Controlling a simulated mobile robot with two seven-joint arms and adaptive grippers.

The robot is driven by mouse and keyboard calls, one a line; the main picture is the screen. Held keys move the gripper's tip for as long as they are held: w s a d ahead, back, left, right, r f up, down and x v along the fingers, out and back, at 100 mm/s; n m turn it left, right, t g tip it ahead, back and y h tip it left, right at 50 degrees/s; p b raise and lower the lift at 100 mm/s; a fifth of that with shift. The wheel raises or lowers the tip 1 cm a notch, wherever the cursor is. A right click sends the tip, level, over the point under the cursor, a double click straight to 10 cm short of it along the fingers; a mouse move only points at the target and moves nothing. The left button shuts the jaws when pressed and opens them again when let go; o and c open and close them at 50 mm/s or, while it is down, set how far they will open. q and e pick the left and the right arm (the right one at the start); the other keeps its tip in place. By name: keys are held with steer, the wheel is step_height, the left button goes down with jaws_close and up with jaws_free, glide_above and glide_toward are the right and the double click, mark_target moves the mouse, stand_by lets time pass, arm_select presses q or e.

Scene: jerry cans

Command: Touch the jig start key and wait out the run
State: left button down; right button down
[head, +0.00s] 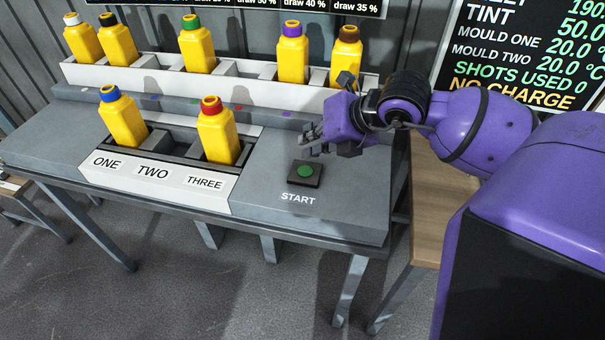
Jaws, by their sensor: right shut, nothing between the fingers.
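The start key (306,172) is a green round button on a dark square box, on the grey bench (345,205) above the word START. My right gripper (308,140) is shut and empty, up and behind the key in the picture, apart from it as far as I can see. The jig (155,190) is a white-fronted rack marked ONE, TWO and THREE. A yellow can with a blue cap (122,118) stands in slot ONE, and a yellow can with a red cap (217,135) stands in slot THREE. Slot TWO looks empty. My left gripper is out of view.
A white back rack (255,90) holds several yellow cans, with white, black, green, purple and brown caps, and some empty slots. A dark board (525,55) at the right reads SHOTS USED 0 and NO CHARGE. A wooden table (430,190) stands right of the bench.

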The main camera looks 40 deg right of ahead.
mark_target(308, 166)
step_height(308, 166, down, 2)
steer(key=shift+f+b, duration=0.2)
steer(key=shift+b, duration=0.3)
steer(key=shift+f, duration=0.1)
stand_by(0.8)
steer(key=shift+f+b, duration=0.35)
steer(key=shift+f, duration=0.05)
steer(key=shift+f, duration=0.35)
stand_by(0.6)
steer(key=shift+r, duration=0.15)
steer(key=shift+r+p, duration=0.3)
steer(key=shift+r, duration=0.3)
